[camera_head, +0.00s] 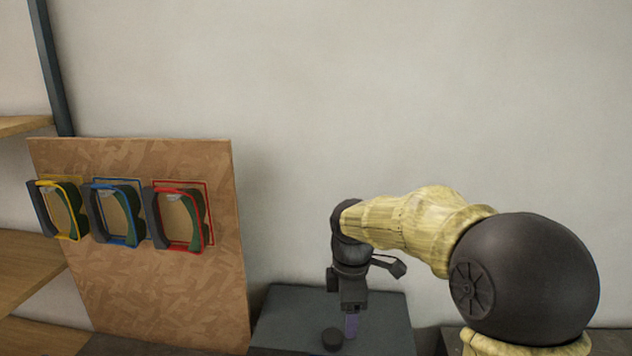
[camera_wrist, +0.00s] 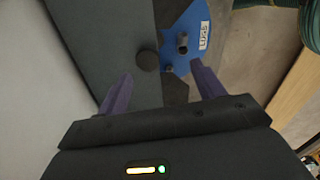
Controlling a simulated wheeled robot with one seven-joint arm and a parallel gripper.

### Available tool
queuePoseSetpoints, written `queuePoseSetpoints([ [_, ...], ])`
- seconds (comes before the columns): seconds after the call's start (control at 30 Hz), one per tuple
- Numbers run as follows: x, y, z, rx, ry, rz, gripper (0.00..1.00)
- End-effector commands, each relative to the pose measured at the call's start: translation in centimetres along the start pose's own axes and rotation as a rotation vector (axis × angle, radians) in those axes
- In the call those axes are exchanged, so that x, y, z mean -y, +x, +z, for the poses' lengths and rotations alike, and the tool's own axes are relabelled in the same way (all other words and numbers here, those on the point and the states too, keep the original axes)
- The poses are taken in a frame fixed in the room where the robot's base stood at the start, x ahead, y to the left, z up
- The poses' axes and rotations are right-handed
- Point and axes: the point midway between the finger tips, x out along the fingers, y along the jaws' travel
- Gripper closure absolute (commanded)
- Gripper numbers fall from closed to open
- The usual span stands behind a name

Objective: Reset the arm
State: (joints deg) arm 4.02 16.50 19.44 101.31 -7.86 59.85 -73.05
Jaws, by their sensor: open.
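My gripper (camera_head: 351,326) points down over a dark grey surface (camera_head: 285,318) at the lower middle of the head view. In the wrist view its two purple fingers (camera_wrist: 162,88) stand wide apart with nothing between them. A small dark round piece (camera_head: 332,339) is just left of the fingers in the head view. A dark disc (camera_wrist: 147,60) lies beyond the fingertips in the wrist view. My arm reaches in from the right, bent at the elbow.
A brown board (camera_head: 165,290) on the left bears yellow (camera_head: 72,210), blue (camera_head: 131,212) and red (camera_head: 208,215) frames. Wooden shelves (camera_head: 25,275) stand at far left. The wrist view shows a blue labelled piece (camera_wrist: 187,30) and a green coil (camera_wrist: 268,4). The wall is bare.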

Motion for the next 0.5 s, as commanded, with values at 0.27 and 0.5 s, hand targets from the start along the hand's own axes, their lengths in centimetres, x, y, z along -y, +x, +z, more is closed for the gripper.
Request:
queuePoseSetpoints([
  [0.27,6.0,4.4,3.6,-0.021,0.636,0.058,0.32],
  [0.5,12.1,7.5,6.6,-0.079,1.210,0.105,0.32],
])
